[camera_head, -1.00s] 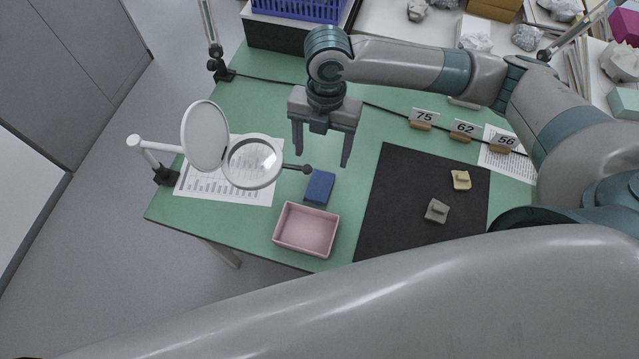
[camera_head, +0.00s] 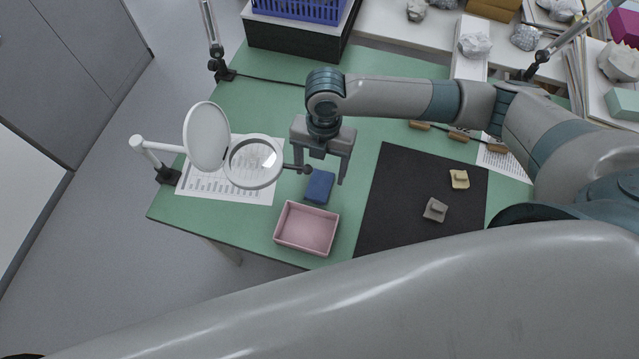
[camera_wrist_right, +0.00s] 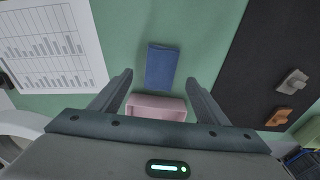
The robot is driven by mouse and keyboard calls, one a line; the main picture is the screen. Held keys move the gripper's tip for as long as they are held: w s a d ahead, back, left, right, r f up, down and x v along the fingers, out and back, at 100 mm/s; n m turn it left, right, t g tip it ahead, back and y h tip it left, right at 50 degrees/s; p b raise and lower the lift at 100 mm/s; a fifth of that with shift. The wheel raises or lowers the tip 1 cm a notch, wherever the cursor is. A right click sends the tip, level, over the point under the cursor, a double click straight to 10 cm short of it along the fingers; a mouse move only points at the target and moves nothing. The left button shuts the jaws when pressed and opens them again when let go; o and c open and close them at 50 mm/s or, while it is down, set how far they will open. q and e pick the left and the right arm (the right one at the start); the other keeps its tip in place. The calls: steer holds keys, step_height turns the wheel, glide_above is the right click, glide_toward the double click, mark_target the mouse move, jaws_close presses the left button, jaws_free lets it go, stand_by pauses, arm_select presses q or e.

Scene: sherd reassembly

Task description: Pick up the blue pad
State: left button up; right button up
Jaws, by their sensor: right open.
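The blue pad (camera_head: 319,187) lies flat on the green table, just behind the pink tray in the head view. In the right wrist view the blue pad (camera_wrist_right: 161,67) shows ahead of and between the two fingertips. My right gripper (camera_head: 321,176) is open and empty, pointing down above the table by the pad. In the right wrist view its fingers (camera_wrist_right: 160,78) are spread apart, with the pad lying beyond them and not touched as far as I can tell. My left gripper is not in view.
The pink tray (camera_head: 307,229) stands close in front of the pad. A magnifier lamp (camera_head: 252,161) stands left of it, its knobbed arm end near the gripper. The black mat (camera_head: 405,205) holds a grey sherd (camera_head: 435,210) and a tan sherd (camera_head: 459,179).

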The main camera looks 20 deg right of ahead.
mark_target(323, 186)
steer(key=f, duration=0.5)
steer(key=shift+s+a+p, duration=0.2)
steer(key=shift+s+p, duration=0.1)
steer(key=shift+p, duration=0.1)
steer(key=c, duration=1.2)
steer(key=shift+d+r, duration=0.1)
steer(key=shift+r, duration=0.05)
steer(key=shift+s+d+r+b, duration=0.2)
steer(key=shift+d+r+b, duration=0.1)
steer(key=shift+d+r, duration=0.05)
steer(key=shift+s+d+r+b, duration=0.5)
steer(key=shift+s+d+r, duration=0.75)
steer(key=shift+d, duration=0.55)
steer(key=shift+s+d+r+b, duration=0.55)
steer(key=shift+s+d+r, duration=0.6)
steer(key=shift+d, duration=0.6)
steer(key=shift+s+d+r+b, duration=0.5)
steer(key=shift+s+d+r, duration=0.75)
steer(key=shift+d, duration=0.55)
